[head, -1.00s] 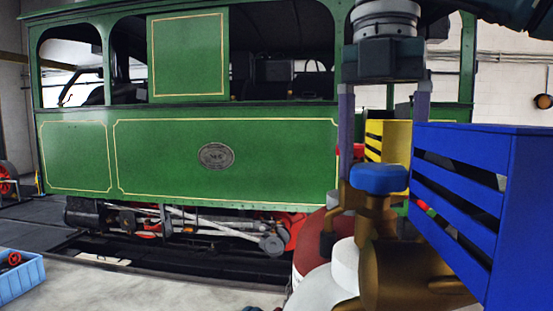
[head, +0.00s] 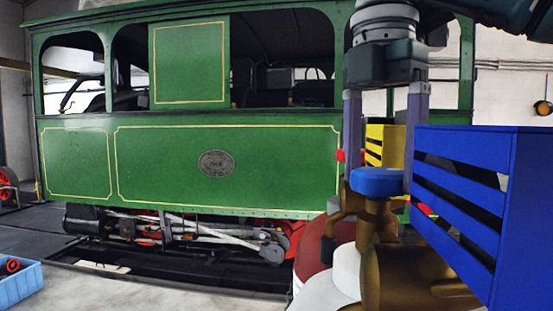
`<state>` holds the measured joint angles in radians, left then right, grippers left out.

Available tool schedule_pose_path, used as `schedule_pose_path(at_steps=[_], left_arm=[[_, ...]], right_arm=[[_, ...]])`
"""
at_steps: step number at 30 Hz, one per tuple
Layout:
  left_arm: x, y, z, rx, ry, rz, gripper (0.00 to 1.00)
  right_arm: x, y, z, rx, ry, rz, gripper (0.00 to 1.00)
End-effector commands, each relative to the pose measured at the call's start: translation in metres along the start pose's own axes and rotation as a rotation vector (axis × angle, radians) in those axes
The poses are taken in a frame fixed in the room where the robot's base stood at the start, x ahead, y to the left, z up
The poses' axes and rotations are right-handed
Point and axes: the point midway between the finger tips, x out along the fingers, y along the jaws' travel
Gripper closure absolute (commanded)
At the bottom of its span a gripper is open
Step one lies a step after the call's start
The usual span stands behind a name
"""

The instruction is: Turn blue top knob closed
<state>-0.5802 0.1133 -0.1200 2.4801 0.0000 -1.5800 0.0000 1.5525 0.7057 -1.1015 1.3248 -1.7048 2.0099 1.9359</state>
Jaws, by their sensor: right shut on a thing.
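The blue top knob (head: 377,182) is a round cap on a brown-bronze valve body (head: 408,272) at the lower right of the head view. My right gripper (head: 380,172) comes down from above with its two grey-purple fingers on either side of the knob. It is shut on the knob, which shows between the fingertips. The lower end of the right finger is partly hidden beside the blue slatted crate. My left gripper is not in view.
The blue slatted crate (head: 512,225) stands close to the right of the valve. A yellow crate (head: 384,140) is behind the gripper. A green tram (head: 260,170) fills the background. A light blue bin (head: 20,290) sits at lower left.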

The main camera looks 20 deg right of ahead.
Motion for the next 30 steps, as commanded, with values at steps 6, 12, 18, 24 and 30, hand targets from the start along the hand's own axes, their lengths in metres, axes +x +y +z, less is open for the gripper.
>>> schedule_pose_path(at_steps=[6,12,18,24,30], left_arm=[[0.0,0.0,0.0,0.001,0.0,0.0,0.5],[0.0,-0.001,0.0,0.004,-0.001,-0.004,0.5],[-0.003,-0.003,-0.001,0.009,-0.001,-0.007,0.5],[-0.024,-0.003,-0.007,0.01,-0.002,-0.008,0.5],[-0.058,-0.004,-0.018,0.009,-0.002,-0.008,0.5]], right_arm=[[-0.002,0.0,0.0,0.001,0.001,0.0,0.15],[-0.001,0.0,0.0,0.001,0.001,0.0,0.08],[-0.004,0.0,0.0,0.001,0.0,0.001,0.08],[-0.027,0.0,0.0,0.001,0.0,0.001,0.08],[-0.065,0.0,0.0,0.001,0.0,0.001,0.08]])
